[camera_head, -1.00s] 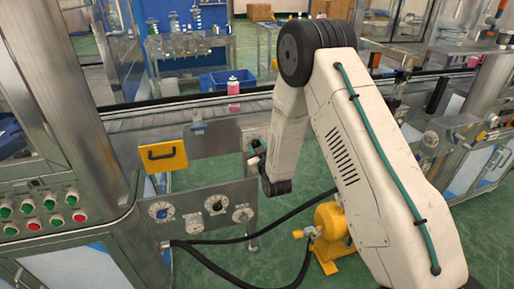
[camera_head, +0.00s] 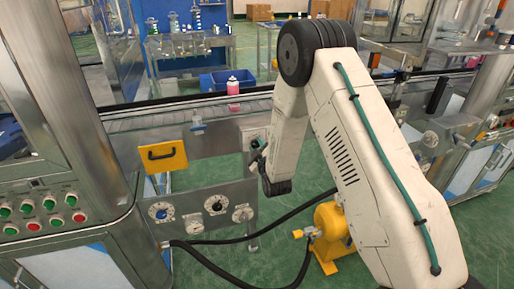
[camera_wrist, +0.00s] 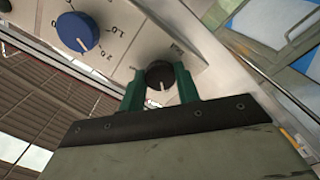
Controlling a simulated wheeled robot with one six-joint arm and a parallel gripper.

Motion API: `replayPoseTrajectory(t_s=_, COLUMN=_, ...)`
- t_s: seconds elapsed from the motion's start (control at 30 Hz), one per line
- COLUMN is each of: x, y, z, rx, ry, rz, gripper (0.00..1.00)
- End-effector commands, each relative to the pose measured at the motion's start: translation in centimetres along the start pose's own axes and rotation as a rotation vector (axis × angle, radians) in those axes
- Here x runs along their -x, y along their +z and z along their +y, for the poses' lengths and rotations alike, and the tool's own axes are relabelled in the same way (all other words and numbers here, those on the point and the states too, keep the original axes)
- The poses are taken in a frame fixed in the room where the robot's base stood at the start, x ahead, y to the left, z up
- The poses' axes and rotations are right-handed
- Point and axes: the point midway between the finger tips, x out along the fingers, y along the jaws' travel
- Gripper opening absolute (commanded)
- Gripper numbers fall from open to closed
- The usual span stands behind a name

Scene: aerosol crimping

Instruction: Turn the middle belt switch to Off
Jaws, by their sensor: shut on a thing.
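The switch is a black round knob (camera_wrist: 155,70) with a white pointer line on a pale panel, seen in the wrist view. The two green fingers of my gripper (camera_wrist: 160,76) stand on either side of the knob and are shut on it. The pointer runs toward the bottom of the wrist picture; the small label beside the knob is not readable. In the head view my gripper (camera_head: 257,158) is at the small panel (camera_head: 252,134) on the conveyor front, and the knob is hidden there.
A blue scaled knob (camera_wrist: 77,32) sits beside the held knob. In the head view, a lower panel (camera_head: 190,199) carries several dials, left of my arm. A yellow handled plate (camera_head: 163,157) hangs above it. A pink can (camera_head: 233,88) stands on the belt. Black hoses and a yellow floor unit (camera_head: 331,225) lie below.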

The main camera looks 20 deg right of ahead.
Motion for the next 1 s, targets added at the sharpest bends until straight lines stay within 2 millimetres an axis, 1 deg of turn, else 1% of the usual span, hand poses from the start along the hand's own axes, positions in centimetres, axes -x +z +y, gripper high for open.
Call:
replayPoseTrajectory(t_s=0.4, x=0.1, y=0.0, z=-0.1, rx=0.006, ry=-0.002, rz=0.000, gripper=0.09)
replayPoseTrajectory(t_s=0.43, x=0.1, y=0.0, z=-0.1, rx=0.006, ry=-0.002, rz=0.000, gripper=0.40)
replayPoseTrajectory(t_s=0.47, x=0.1, y=0.0, z=-0.1, rx=0.006, ry=-0.002, rz=0.000, gripper=0.49)
replayPoseTrajectory(t_s=0.5, x=0.1, y=0.0, z=-0.1, rx=0.006, ry=-0.002, rz=0.000, gripper=0.54)
replayPoseTrajectory(t_s=0.8, x=0.2, y=0.0, z=0.0, rx=0.005, ry=-0.001, rz=-0.001, gripper=0.54)
replayPoseTrajectory(t_s=0.87, x=0.8, y=0.1, z=-0.1, rx=0.006, ry=-0.002, rz=-0.001, gripper=0.54)
replayPoseTrajectory(t_s=1.0, x=2.9, y=0.0, z=-0.1, rx=0.006, ry=-0.003, rz=-0.001, gripper=0.54)
